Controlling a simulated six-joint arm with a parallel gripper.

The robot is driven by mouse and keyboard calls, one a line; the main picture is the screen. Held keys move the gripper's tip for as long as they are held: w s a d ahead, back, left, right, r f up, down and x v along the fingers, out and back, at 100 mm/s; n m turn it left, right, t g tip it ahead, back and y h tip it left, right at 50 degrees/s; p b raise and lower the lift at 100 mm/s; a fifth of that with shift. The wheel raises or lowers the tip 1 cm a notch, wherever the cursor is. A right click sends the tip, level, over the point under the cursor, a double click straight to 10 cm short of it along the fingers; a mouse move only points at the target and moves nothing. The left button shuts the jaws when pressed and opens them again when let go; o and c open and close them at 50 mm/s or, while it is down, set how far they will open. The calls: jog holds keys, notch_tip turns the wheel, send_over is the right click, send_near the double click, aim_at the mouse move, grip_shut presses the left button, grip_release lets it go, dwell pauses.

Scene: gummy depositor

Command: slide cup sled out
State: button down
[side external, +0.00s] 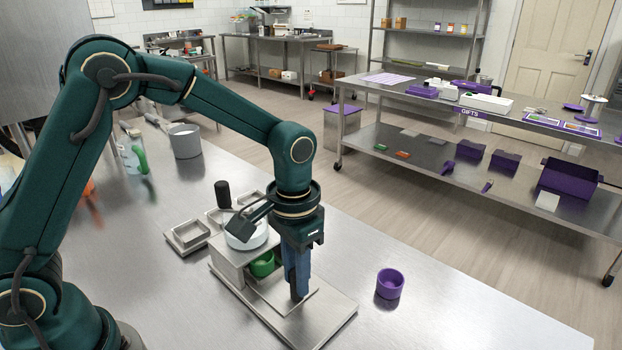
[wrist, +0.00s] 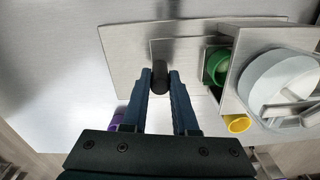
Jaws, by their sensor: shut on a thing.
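The depositor is a grey metal housing (side external: 238,262) with a white round hopper (side external: 246,235) on top, fixed to a metal base plate (side external: 328,318). The thin flat cup sled (wrist: 185,50) lies on the plate, reaching out of the housing's open side. A green cup (side external: 262,264) sits at that opening, partly under the housing; the wrist view also shows the green cup (wrist: 217,66). My gripper (side external: 297,293) points down over the sled's outer end. In the wrist view, its fingers are shut on a dark upright knob (wrist: 160,77), the sled's handle.
A purple cup (side external: 390,284) stands on the table right of the base plate. A yellow cup (wrist: 238,124) shows beside the housing in the wrist view. Square metal trays (side external: 187,236) lie behind the depositor. A grey pot (side external: 185,141) stands farther back. The table right of the plate is otherwise clear.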

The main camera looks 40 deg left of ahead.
jog(key=d, duration=0.7)
jog(key=shift+d+r, duration=0.1)
jog(key=c, duration=0.7)
grip_release()
notch_tip(320, 180, up, 5)
